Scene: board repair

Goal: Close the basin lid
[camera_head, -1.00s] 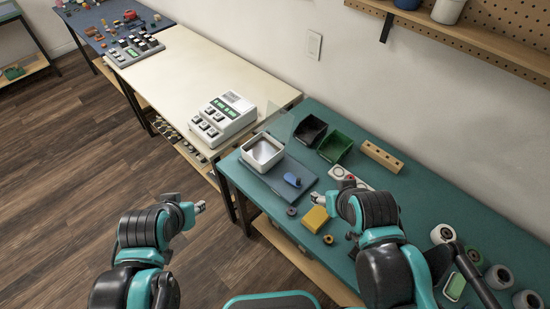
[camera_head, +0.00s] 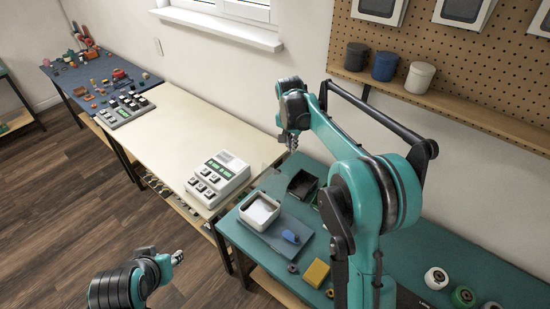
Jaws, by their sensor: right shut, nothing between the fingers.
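The white square basin (camera_head: 273,205) sits on a blue-grey mat (camera_head: 294,222) on the teal table, its top uncovered. A faint clear panel, seemingly the raised lid, stands behind it and is hard to make out. My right gripper (camera_head: 291,146) is shut and empty, raised behind and above the basin near the wall; I cannot tell whether it touches the panel. My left gripper (camera_head: 178,257) is at the lower left, over the floor and away from the tables; its jaws are too small to read.
A black bin (camera_head: 302,185) stands right of the basin, a green bin partly hidden by my arm. A blue object (camera_head: 291,237) lies on the mat, a yellow block (camera_head: 316,272) in front. A white keypad device (camera_head: 218,180) stands on the cream table.

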